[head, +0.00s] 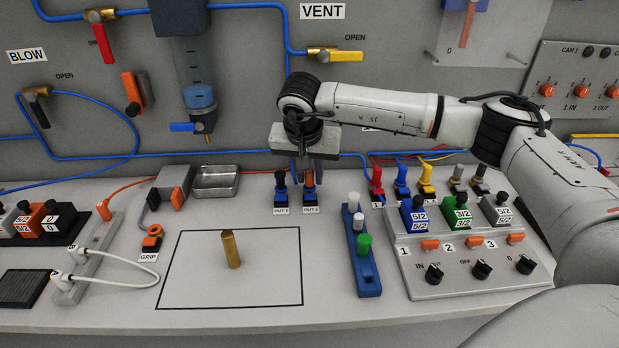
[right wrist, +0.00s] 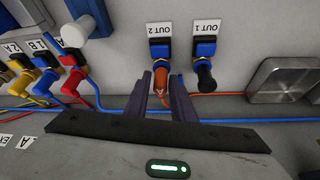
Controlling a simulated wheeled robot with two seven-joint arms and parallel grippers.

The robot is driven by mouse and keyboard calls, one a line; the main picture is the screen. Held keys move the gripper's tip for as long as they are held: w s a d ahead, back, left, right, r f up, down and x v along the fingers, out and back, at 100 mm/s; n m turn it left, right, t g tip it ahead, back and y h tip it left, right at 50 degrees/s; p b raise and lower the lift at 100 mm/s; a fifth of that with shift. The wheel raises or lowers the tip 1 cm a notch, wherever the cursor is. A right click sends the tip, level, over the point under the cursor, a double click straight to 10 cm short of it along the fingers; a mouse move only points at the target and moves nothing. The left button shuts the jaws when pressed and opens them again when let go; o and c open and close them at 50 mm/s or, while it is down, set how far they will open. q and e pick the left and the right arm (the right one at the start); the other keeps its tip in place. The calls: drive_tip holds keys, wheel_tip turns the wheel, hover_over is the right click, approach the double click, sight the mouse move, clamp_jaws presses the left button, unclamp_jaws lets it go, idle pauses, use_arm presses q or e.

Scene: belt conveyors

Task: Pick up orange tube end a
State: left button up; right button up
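An orange tube end (right wrist: 160,84) sits in the blue and black OUT 2 fitting (right wrist: 160,47). In the head view this orange end (head: 309,180) is partly hidden by my right gripper (head: 306,172). The right gripper points down at it from above. In the right wrist view, the two dark fingers of my right gripper (right wrist: 164,86) stand apart, one on each side of the orange end. I cannot tell whether they touch it. An orange tube (right wrist: 208,96) runs off to the right there. My left gripper is not in view.
The OUT 1 fitting (right wrist: 206,47) with a black plug is close beside OUT 2. A metal tray (head: 216,180) lies to the left. A blue rack (head: 362,262) and a valve panel (head: 470,262) stand right. A brass cylinder (head: 231,250) stands in the outlined square, otherwise clear.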

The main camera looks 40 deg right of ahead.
clamp_jaws()
drive_tip(key=shift+r, duration=0.1)
wheel_tip(320, 180, up, 10)
drive_tip(key=shift+b, duration=0.4)
